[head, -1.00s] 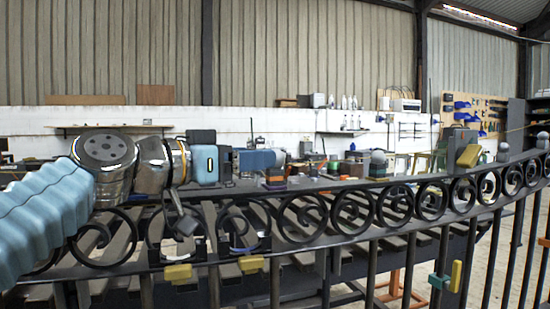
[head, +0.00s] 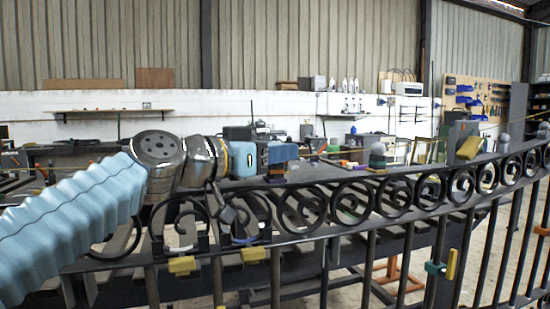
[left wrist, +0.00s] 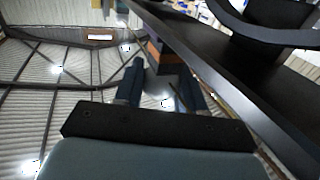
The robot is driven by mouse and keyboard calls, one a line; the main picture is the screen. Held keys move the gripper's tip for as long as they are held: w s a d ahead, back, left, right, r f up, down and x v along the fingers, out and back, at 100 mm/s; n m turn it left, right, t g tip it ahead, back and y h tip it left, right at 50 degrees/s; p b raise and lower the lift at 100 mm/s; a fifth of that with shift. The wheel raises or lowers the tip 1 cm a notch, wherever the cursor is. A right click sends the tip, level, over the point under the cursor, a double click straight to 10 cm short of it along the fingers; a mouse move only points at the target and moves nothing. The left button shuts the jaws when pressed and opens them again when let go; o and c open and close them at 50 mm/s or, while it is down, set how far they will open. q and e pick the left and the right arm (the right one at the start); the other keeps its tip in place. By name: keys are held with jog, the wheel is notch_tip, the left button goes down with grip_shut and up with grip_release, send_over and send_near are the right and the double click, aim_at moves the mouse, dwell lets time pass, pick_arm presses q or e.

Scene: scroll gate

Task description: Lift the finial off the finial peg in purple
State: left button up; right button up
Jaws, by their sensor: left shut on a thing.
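My left gripper (head: 284,153) is at a post on the gate's curved top rail, left of the rail's middle. In the left wrist view, its two dark blue fingers (left wrist: 162,85) are shut on a grey finial (left wrist: 164,90). An orange band (left wrist: 164,50) shows just past the finial, beside the dark rail. In the head view the fingers hide most of this finial, and the orange band (head: 276,169) shows just below them. I cannot tell whether there is a gap under the finial. My right gripper is not in view.
Another grey finial (head: 378,150) on a green collar stands further right on the rail. A yellow block (head: 469,148) sits on a grey post beyond it. Black scrolls (head: 345,205) and bars fill the gate below. A cluttered workbench lies behind.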

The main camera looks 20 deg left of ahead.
pick_arm(q)
grip_shut()
jog(key=shift+r, duration=0.1)
